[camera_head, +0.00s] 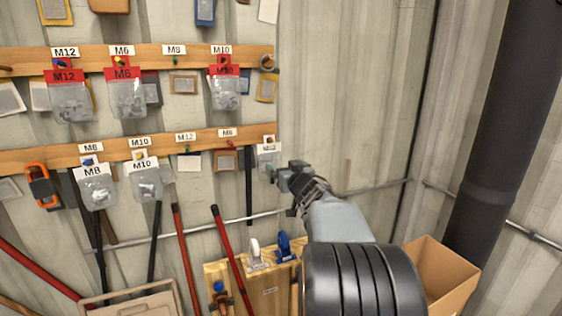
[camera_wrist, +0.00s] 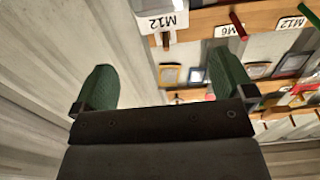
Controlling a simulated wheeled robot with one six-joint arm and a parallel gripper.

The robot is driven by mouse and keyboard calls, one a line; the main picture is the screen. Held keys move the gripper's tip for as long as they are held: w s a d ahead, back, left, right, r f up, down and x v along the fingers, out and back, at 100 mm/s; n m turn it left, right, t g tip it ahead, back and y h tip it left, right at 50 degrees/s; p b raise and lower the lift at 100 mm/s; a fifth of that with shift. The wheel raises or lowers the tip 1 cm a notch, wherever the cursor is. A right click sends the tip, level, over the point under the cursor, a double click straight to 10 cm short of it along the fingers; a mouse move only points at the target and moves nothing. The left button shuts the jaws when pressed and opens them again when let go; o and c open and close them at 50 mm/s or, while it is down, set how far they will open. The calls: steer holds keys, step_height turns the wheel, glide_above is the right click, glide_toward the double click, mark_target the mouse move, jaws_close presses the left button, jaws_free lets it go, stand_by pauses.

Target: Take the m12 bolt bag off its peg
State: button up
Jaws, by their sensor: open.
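A clear bag with a white header (camera_head: 268,158) hangs at the right end of the lower peg board. Its header text is too small to read in the head view. In the wrist view, which is upside down, a white M12 label (camera_wrist: 162,22) and a brownish peg (camera_wrist: 166,41) show at that board end, with part of a clear bag at the top edge. Another bag, with a red M12 header (camera_head: 70,98), hangs at the upper left. My gripper (camera_head: 277,173) is open and empty, just right of and slightly below the white-header bag. Its green fingers (camera_wrist: 164,85) are spread apart.
Red-header M6 (camera_head: 127,96) and M10 (camera_head: 225,92) bags hang above; white-header M8 (camera_head: 96,187) and M10 (camera_head: 146,180) bags hang left. Long red handles (camera_head: 187,260) lean below. A cardboard box (camera_head: 440,270) and dark pipe (camera_head: 500,130) are right. Bare wall lies right of the boards.

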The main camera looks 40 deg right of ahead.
mark_target(269, 151)
steer(key=p+x, duration=0.3)
steer(key=x, duration=1)
steer(key=shift+w, duration=0.2)
steer(key=c, duration=0.6)
steer(key=shift+r+p, duration=0.4)
steer(key=shift+p, duration=0.1)
steer(key=shift+s, duration=0.1)
steer(key=shift+r+b+v, duration=0.2)
steer(key=shift+b+v, duration=0.15)
steer(key=shift+v, duration=1.65)
steer(key=shift+s, duration=0.15)
steer(key=shift+s, duration=0.1)
